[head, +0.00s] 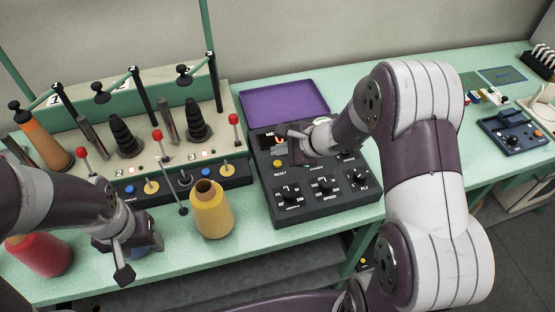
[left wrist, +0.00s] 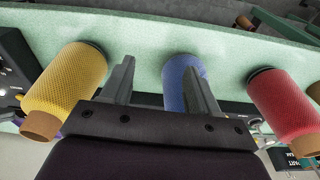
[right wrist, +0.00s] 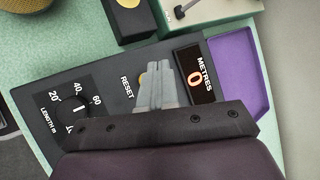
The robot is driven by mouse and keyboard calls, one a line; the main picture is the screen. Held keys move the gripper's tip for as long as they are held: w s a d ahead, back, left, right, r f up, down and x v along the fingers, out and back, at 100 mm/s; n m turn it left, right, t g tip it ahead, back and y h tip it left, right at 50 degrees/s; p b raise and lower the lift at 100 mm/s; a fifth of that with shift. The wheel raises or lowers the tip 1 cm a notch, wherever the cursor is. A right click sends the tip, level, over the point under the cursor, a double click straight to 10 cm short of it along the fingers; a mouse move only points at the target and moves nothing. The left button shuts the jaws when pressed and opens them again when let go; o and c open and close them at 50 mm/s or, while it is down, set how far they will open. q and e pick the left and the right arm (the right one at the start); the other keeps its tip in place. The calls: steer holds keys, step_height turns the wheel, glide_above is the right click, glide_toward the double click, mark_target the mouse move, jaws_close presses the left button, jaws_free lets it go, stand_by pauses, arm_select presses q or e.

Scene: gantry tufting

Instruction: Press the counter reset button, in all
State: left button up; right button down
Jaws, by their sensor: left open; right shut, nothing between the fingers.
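The counter reset button (head: 278,163) is a yellow round button labelled RESET on the dark control box (head: 290,214). The counter display (right wrist: 195,78), marked METRES, reads 0 beside the fingers. In the head view my right gripper (head: 292,138) is over the box's upper left part. My left gripper (head: 133,262) is open near the table's front edge.
A blue cone (left wrist: 183,82) shows between my left fingers' outlines, with a yellow cone (left wrist: 70,82) and a red cone (left wrist: 282,100) to either side. A purple tray (head: 285,100) lies behind the box. Knobs such as the length knob (right wrist: 76,108) stand on the panel.

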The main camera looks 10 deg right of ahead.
mark_target(281, 165)
steer(key=shift+r+p, duration=1.1)
steer(key=shift+r, duration=0.8)
steer(key=shift+f, duration=0.1)
steer(key=s+n+g, duration=0.1)
steer(key=s+f+n, duration=0.1)
steer(key=s, duration=0.1)
steer(key=s+f+n+g, duration=0.1)
steer(key=s, duration=0.1)
steer(key=shift+s+d+f+g+h, duration=0.2)
steer(key=shift+s+g+h, duration=0.1)
steer(key=shift+h, duration=0.1)
steer(key=s+n, duration=0.1)
steer(key=s+n+g, duration=0.1)
steer(key=s, duration=0.1)
steer(key=s+n+h, duration=0.1)
steer(key=shift+s+d+f+n+g, duration=0.15)
steer(key=shift+s+d+n+g, duration=0.05)
steer(key=shift+d+n+g, duration=0.2)
steer(key=s+d+r+n+h, duration=0.1)
steer(key=s+r+n+h, duration=0.1)
steer(key=s+n, duration=0.2)
steer(key=s+d+r+n+h, duration=0.1)
steer(key=s+r+n+h, duration=0.1)
steer(key=s+n, duration=0.2)
steer(key=n, duration=0.3)
steer(key=shift+s+d+r+n+g+h, duration=0.15)
steer(key=shift+d+n+g+h, duration=0.15)
steer(key=shift+g, duration=0.1)
